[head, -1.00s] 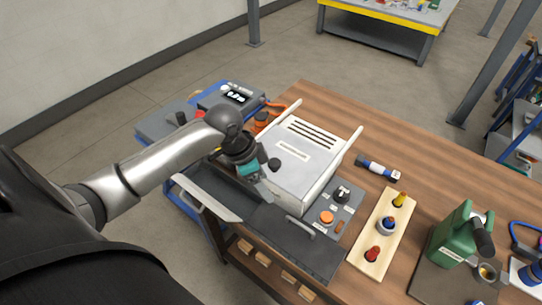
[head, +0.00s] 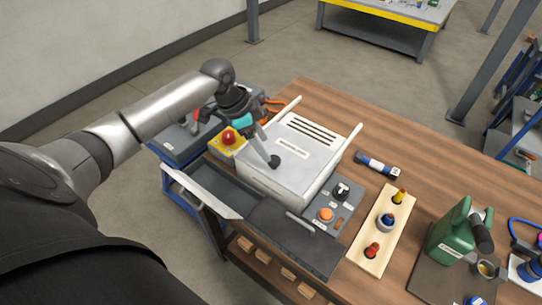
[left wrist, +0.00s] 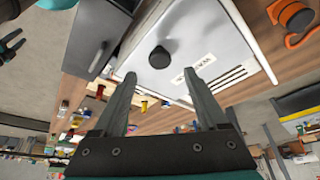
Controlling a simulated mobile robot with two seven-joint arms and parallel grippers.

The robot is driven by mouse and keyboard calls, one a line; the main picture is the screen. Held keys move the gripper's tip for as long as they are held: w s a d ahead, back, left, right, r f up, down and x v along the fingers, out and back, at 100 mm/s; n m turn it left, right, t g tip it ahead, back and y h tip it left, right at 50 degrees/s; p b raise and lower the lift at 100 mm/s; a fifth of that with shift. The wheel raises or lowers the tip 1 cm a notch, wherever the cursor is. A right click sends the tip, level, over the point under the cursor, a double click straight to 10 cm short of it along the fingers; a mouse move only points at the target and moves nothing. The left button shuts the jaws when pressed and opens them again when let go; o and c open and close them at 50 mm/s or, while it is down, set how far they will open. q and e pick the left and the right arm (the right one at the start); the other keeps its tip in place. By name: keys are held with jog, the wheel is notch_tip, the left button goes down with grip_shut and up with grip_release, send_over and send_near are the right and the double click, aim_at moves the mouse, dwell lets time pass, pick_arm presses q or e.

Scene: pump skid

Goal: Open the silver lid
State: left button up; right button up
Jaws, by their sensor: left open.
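The silver lid (head: 300,147) is the flat top of a pale box on the wooden bench, and it lies shut. It has dark slots, a white label and a black knob (head: 274,161) near its front left corner. In the left wrist view the lid (left wrist: 190,38) and the knob (left wrist: 160,57) show ahead of the fingers. My left gripper (head: 264,151) is over the lid's left part, its fingers pointing down towards the knob. In the left wrist view the gripper (left wrist: 158,83) is open, with the knob beyond the gap between its fingertips. My right gripper is not in view.
A dark open tray (head: 230,190) lies along the box's front. A yellow box with a red button (head: 229,138) stands left of the lid. A grey panel with an orange button (head: 325,214) is at right. A wooden peg board (head: 381,230) and green can (head: 453,235) stand further right.

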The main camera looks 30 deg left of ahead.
aim_at(273, 159)
pick_arm(q)
jog(key=x, duration=0.6)
jog(key=shift+r, duration=0.1)
jog(key=shift+c, duration=0.4)
grip_shut()
dwell(0.8)
